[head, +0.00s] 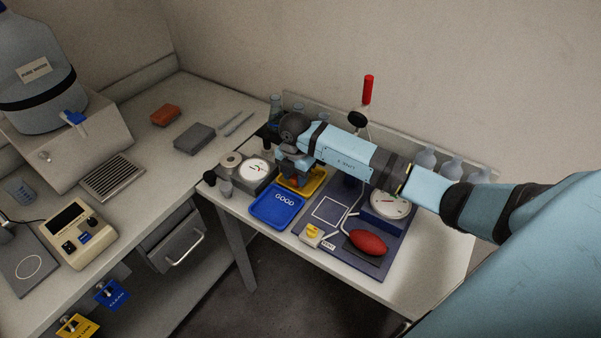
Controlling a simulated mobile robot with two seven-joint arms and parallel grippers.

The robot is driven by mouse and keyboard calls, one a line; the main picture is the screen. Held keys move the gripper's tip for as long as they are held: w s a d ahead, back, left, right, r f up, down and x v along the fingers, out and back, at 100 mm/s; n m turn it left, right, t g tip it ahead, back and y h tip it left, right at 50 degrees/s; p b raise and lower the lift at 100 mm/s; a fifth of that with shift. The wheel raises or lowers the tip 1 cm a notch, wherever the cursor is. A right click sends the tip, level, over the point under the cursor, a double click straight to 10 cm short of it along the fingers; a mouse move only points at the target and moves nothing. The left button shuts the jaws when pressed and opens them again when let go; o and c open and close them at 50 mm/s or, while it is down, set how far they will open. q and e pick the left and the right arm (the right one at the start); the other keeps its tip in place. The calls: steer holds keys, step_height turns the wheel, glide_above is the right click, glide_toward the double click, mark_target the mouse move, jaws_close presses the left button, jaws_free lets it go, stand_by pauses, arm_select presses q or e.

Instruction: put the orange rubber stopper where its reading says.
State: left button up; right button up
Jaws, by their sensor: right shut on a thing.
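My right gripper (293,176) reaches in from the right and points down over the yellow tray (315,183). It is shut on a small orange thing, the orange rubber stopper (294,181), mostly hidden by the fingers. I cannot tell whether the stopper touches the tray. A blue tray marked GOOD (277,207) lies just in front and looks empty. A round white dial (256,170) sits on a grey device left of the gripper. A second dial (390,204) stands on the right, partly under my arm. Neither reading is legible. My left gripper is not in view.
A red bulb (367,242) and a small tagged block (311,233) lie on the dark blue board (390,246). A red-handled lever (368,90) and bottles (426,159) stand behind my arm. The left bench holds a water jug (40,77) and a beige meter (78,233).

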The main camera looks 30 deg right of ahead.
steer(key=shift+a+r, duration=0.1)
steer(key=shift+a, duration=0.1)
steer(key=shift+f, duration=0.25)
steer(key=o, duration=1)
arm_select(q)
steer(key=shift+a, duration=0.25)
arm_select(e)
steer(key=shift+r, duration=0.2)
